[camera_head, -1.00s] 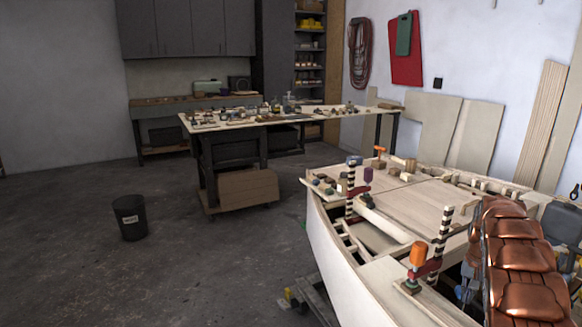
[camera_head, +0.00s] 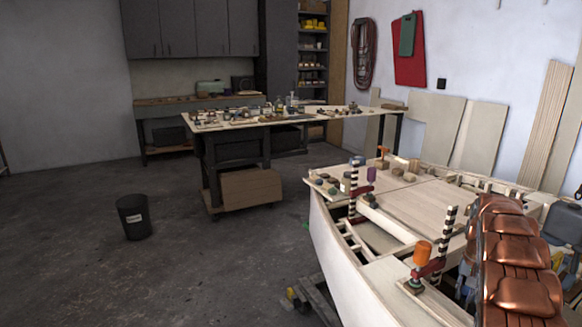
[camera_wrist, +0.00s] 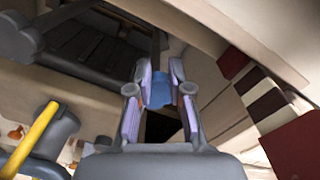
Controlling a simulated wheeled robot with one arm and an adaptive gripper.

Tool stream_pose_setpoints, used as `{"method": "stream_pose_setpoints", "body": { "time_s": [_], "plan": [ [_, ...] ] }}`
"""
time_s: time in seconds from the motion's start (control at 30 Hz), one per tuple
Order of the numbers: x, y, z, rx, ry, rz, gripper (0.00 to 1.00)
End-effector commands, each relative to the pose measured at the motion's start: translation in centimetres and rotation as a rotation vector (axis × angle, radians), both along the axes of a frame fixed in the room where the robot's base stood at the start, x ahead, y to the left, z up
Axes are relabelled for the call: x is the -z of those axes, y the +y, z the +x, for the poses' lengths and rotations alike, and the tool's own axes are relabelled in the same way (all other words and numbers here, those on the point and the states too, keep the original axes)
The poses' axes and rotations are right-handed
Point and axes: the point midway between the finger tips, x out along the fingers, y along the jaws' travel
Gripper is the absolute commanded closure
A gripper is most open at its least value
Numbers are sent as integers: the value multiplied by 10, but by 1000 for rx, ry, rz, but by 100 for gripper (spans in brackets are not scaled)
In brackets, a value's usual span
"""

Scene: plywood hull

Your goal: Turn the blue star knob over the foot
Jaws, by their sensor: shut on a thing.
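In the wrist view my gripper (camera_wrist: 160,92) is shut on a blue piece (camera_wrist: 158,94), which shows between the two fingertips. I take it for the blue star knob. Its points and most of its outline are hidden by the fingers. A foot under it cannot be made out. In the head view my copper-coloured arm is at the lower right, over the near end of the hull (camera_head: 345,262); the gripper and knob do not show there.
A striped clamp bar (camera_wrist: 268,103) with a red block (camera_wrist: 298,148) stands close right of my gripper. A yellow handle (camera_wrist: 38,135) is at the left. In the head view, an orange-handled clamp (camera_head: 422,253) stands left of my arm. Open floor lies around a black bin (camera_head: 134,217).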

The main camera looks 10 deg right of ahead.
Motion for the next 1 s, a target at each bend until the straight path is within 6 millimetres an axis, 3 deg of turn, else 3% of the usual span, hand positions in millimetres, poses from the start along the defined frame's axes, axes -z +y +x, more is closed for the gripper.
{"method": "stream_pose_setpoints", "body": {
  "time_s": [0.03, 0.37, 0.8, 1.0],
  "plan": [
    [-4, 0, 10, -10, -25, -13, 100],
    [-5, 0, 12, -12, -29, -16, 100],
    [-5, 7, 4, -6, -20, -11, 100],
    [-17, 6, 1, -3, -16, -8, 100]
  ]
}}
